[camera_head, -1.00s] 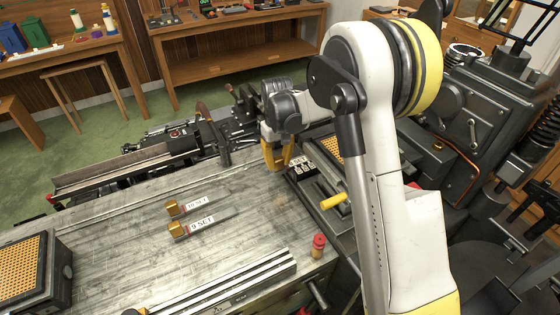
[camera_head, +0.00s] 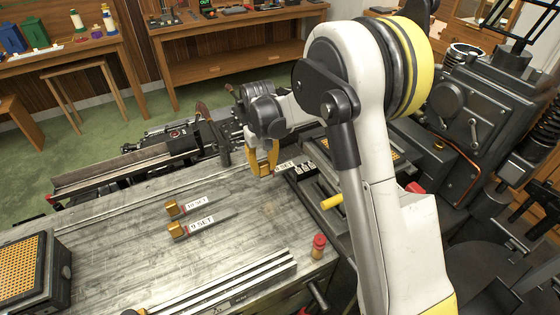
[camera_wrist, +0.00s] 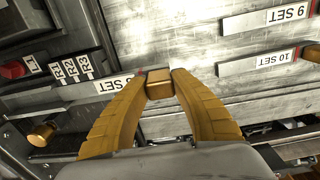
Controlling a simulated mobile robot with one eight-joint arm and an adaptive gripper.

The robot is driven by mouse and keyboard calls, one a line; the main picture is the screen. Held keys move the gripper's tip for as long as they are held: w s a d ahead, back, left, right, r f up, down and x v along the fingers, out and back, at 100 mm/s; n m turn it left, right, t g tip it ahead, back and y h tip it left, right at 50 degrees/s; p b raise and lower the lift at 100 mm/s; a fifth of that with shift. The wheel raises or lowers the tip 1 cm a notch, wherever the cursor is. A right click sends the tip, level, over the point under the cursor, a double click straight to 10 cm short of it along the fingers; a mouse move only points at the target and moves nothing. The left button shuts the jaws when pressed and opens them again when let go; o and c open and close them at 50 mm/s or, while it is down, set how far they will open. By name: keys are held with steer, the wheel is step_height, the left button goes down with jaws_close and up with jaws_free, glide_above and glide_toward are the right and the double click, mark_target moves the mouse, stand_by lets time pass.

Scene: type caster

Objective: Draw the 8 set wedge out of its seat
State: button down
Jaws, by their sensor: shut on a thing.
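My gripper (camera_head: 262,165) is shut on the brass knob (camera_wrist: 160,84) of the 8 set wedge, with one yellow finger on each side of it. The wedge's white label (camera_wrist: 114,85) shows beside the knob in the wrist view, its number partly covered by a finger. In the head view the label (camera_head: 285,165) lies between my gripper and the dark machine block (camera_head: 312,196) that holds the seat. I cannot tell whether the wedge's far end is still inside the seat.
The 10 set wedge (camera_head: 175,209) and 9 set wedge (camera_head: 178,230) lie on the metal bench (camera_head: 120,240). Small blocks labelled R1, R2 and R3 (camera_wrist: 70,70) sit by the seat.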

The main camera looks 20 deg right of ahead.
steer(key=shift+s+a+b, duration=0.1)
steer(key=shift+s+a, duration=0.2)
steer(key=shift+a, duration=1.25)
steer(key=shift+s+a+b, duration=0.1)
steer(key=shift+s+a, duration=0.25)
steer(key=shift+a, duration=1.15)
steer(key=shift+s+a+b, duration=0.1)
steer(key=shift+s+a, duration=0.2)
steer(key=shift+a, duration=1.25)
